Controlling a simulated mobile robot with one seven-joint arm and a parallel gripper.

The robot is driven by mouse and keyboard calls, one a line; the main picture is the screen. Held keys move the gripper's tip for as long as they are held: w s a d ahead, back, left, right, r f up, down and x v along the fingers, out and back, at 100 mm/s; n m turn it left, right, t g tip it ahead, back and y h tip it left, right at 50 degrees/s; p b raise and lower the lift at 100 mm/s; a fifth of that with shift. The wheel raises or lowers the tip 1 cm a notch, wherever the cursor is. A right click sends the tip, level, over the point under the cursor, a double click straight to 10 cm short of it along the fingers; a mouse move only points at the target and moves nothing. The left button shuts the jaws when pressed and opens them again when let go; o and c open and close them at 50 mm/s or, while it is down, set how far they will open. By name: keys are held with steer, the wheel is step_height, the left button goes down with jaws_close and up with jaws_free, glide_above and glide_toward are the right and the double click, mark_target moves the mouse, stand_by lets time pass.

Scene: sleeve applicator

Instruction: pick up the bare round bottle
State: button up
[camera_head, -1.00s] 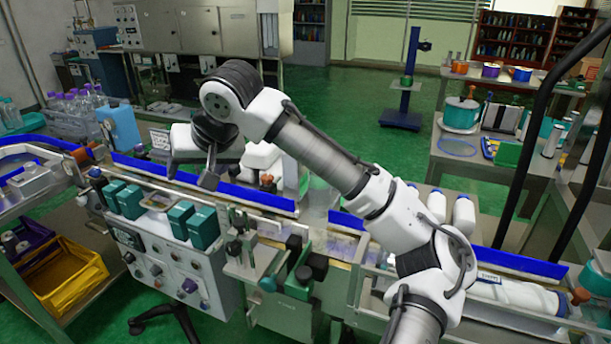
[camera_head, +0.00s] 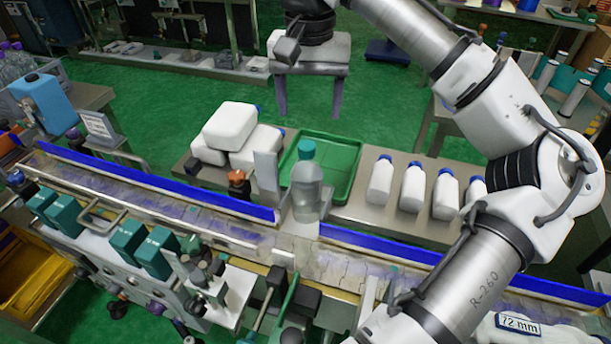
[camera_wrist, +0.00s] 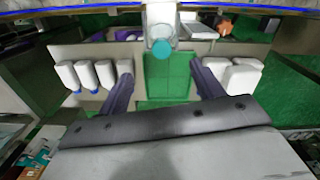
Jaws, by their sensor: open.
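The bare round bottle (camera_head: 306,193) is clear with a teal cap and no sleeve or label that I can see. It stands upright at a gap in the blue rail of the conveyor. In the wrist view its teal cap (camera_wrist: 161,48) shows at the upper middle, ahead of the fingers. My gripper (camera_head: 310,108) is open and empty, with its two purple fingers pointing down. It is above and beyond the bottle, apart from it. In the wrist view my gripper's fingers (camera_wrist: 160,74) are spread wide over the green tray.
A green tray (camera_head: 343,190) lies behind the bottle. White bottles with blue caps stand in a row (camera_head: 412,188) to its right. White containers (camera_head: 230,126) are stacked to its left. Blue rails (camera_head: 400,254) edge the conveyor. A grey upright plate (camera_head: 266,178) is close beside the bottle's left.

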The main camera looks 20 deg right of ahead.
mark_target(307, 162)
step_height(307, 162, down, 7)
steer(key=shift+s+f, duration=0.1)
steer(key=shift+s, duration=0.05)
steer(key=shift+a+f+p, duration=0.15)
steer(key=shift+f+p, duration=0.4)
steer(key=shift+f, duration=0.95)
steer(key=shift+a+f+p, duration=0.1)
steer(key=shift+f+p, duration=0.45)
steer(key=shift+f, duration=0.9)
jaws_close()
